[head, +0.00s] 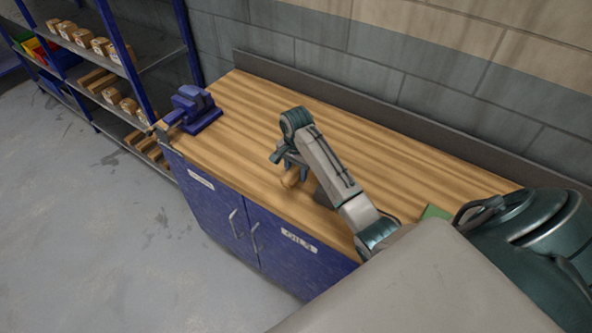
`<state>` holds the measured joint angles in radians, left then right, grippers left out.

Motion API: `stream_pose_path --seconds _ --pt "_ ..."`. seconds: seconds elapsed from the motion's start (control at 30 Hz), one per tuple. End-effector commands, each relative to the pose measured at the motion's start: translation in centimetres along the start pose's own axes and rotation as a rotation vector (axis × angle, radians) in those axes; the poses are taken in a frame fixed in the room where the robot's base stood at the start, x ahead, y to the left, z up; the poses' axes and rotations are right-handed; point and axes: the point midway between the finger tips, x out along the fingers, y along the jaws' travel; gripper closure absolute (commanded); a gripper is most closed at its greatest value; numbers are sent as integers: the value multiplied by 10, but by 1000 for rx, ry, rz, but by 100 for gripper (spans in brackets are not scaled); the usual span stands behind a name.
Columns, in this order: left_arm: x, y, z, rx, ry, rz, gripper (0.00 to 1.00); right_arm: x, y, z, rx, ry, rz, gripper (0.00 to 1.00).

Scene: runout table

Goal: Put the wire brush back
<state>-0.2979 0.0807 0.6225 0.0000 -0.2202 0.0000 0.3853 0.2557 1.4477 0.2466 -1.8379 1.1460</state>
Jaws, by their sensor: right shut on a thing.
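My right gripper (284,166) reaches over the wooden workbench (240,110) from the right, pointing down close to the front part of the top. It is shut on a tan, wooden-looking piece (291,179), which I take to be the wire brush. Its bristles cannot be made out, and the arm hides part of it. I cannot tell whether it touches the bench top. A small dark shape (322,196) shows beside the forearm, partly hidden. My left gripper is out of view.
A blue vise (194,108) stands at the bench's left end. A green flat thing (434,212) lies at the right, partly behind my arm. A dark backboard (370,118) runs along the wall. Blue shelving (130,60) stands at left. The bench's middle and back are clear.

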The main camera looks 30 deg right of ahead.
Motion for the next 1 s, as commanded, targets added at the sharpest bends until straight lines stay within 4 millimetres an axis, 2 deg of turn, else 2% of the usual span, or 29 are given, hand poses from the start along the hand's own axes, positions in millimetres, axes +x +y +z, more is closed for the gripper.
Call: stream_pose_path --seconds 0.03,0.1,0.5,0.53,0.6,0.87,1.0 --pt "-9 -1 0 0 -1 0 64 2 0 0 1 -2 2 81" --pt "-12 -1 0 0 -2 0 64 11 0 0 1 -1 1 81" --pt "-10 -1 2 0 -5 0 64 20 0 0 0 1 0 81" --pt "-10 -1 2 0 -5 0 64 20 0 0 0 1 -1 53" --pt "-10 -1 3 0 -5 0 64 19 0 0 0 1 -1 40" --pt "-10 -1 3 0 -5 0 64 19 0 0 0 1 -1 38" --pt "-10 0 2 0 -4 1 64 12 -3 -3 0 3 -3 38"
